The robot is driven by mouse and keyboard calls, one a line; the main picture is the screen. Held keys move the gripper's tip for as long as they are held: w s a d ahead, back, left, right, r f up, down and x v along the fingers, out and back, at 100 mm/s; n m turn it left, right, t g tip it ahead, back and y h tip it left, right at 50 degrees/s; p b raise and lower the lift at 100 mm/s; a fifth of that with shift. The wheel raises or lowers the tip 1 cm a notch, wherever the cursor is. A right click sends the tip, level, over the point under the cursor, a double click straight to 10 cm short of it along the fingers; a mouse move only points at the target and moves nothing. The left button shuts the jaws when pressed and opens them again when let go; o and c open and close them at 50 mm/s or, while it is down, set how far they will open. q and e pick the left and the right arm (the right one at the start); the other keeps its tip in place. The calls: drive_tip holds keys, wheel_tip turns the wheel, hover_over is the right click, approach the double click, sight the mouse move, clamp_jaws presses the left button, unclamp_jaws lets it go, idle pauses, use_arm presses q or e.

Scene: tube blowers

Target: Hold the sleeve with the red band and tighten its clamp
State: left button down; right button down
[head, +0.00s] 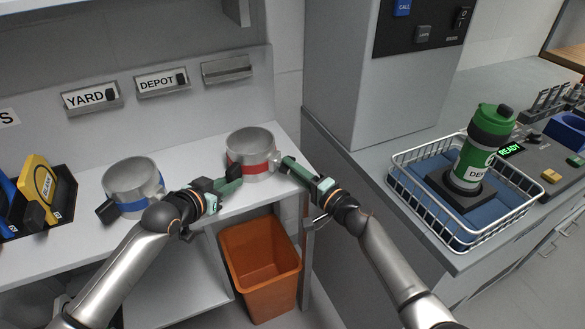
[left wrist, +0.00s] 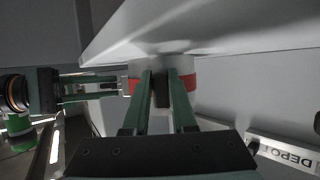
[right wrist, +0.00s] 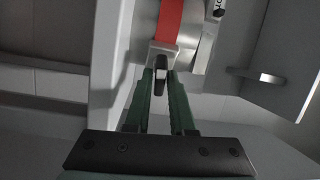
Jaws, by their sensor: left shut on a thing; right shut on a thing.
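The sleeve with the red band (head: 250,140) is a short grey metal cylinder standing upright on the white counter (head: 75,245). Its red band (left wrist: 190,83) also shows in the left wrist view. My left gripper (head: 238,178) is shut on the sleeve's dark handle (left wrist: 161,94), at the sleeve's front left. My right gripper (head: 284,166) is at the sleeve's right side. In the right wrist view its fingers are shut on the small dark clamp piece (right wrist: 160,82), just below a metal lug (right wrist: 162,53) on the red band (right wrist: 170,20). How tight the clamp is cannot be seen.
A similar sleeve with a blue band (head: 133,182) stands to the left, close to my left arm. An orange bin (head: 262,262) stands below the counter edge. A wire basket (head: 425,205) holding a green-capped canister (head: 475,150) is at the right. YARD (head: 90,97) and DEPOT (head: 161,82) labels are on the back wall.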

drive_tip(key=shift+m+g+h, duration=0.3)
drive_tip(key=shift+m, duration=0.6)
drive_tip(key=c, duration=0.9)
unclamp_jaws()
drive_tip(key=shift+o, duration=0.2)
drive_tip(key=v, duration=1.2)
use_arm(q)
drive_tip(key=c, duration=0.6)
unclamp_jaws()
drive_tip(key=shift+c, duration=0.2)
